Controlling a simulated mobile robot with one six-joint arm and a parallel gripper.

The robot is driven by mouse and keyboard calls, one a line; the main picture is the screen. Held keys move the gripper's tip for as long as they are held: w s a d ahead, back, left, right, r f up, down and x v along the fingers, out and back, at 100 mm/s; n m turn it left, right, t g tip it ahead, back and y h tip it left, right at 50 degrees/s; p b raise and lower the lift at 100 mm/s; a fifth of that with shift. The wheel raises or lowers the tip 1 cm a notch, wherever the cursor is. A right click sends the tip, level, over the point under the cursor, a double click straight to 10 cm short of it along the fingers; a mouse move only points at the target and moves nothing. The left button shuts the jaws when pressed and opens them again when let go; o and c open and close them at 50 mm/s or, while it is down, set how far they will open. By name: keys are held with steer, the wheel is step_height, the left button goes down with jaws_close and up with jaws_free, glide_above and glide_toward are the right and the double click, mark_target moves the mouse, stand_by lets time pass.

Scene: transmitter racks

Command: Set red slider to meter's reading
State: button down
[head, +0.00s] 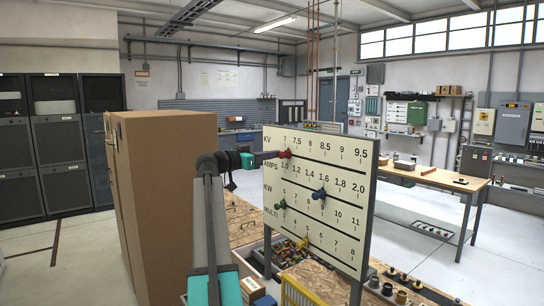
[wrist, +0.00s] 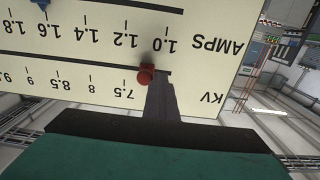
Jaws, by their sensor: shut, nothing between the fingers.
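The cream slider board (head: 345,232) faces me with rows marked KV, AMPS, KW and MULTI. The red slider (head: 285,154) is on the top KV row near its left end, by the 7. In the wrist view, which is upside down, the red slider (wrist: 146,75) sits on the slot between the KV label and the 7.5 mark. My gripper (head: 276,158) is shut and empty, its dark fingers reaching to the red slider's left side; whether they touch it I cannot tell. The fingers hide the 7 in the wrist view. I cannot make out a meter reading.
A blue slider (head: 319,195), a green slider (head: 281,205) and a yellow slider (head: 303,243) sit on lower rows. A tall brown cabinet (head: 165,210) stands left of my arm. A workbench (head: 450,182) stands at right. Small parts lie on boards below the panel.

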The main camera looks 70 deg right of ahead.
steer(key=c, duration=1.6)
jaws_free()
steer(key=shift+p+v, duration=4.95)
steer(key=shift+v, duration=3.05)
steer(key=shift+s+p, duration=0.1)
steer(key=shift+p, duration=0.55)
steer(key=shift+a, duration=0.1)
